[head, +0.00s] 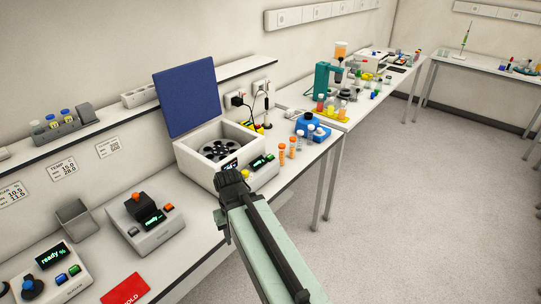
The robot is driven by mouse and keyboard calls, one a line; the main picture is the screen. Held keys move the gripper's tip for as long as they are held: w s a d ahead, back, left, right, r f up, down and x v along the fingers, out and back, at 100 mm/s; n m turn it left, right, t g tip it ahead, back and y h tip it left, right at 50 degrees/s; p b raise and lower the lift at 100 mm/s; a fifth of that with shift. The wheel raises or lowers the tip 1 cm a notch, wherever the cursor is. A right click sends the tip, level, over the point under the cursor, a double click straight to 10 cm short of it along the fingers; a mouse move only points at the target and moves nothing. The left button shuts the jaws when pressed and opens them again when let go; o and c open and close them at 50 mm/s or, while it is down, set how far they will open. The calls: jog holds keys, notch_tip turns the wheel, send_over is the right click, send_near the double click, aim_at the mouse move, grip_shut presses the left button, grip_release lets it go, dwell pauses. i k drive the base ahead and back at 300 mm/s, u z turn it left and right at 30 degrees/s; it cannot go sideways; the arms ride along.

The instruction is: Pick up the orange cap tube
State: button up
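Several small tubes with orange caps stand upright on the bench right of the centrifuge; one orange cap tube (282,151) is nearest the centrifuge, and another (293,148) stands beside it. My arm reaches in from the bottom, and its dark end, my gripper (231,184), is in front of the centrifuge, to the left of and nearer than the tubes. It appears apart from them. Its fingers cannot be made out, and nothing is visibly held.
The centrifuge (192,158) has its blue lid (187,97) raised. A button device (157,237) and a grey bin (76,221) stand at left. The floor (410,190) at right is clear.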

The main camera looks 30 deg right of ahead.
aim_at(282, 147)
jog(key=u, duration=3)
jog(key=k, duration=1.85)
jog(key=z, duration=1.55)
jog(key=i, duration=0.8)
jog(key=z, duration=0.05)
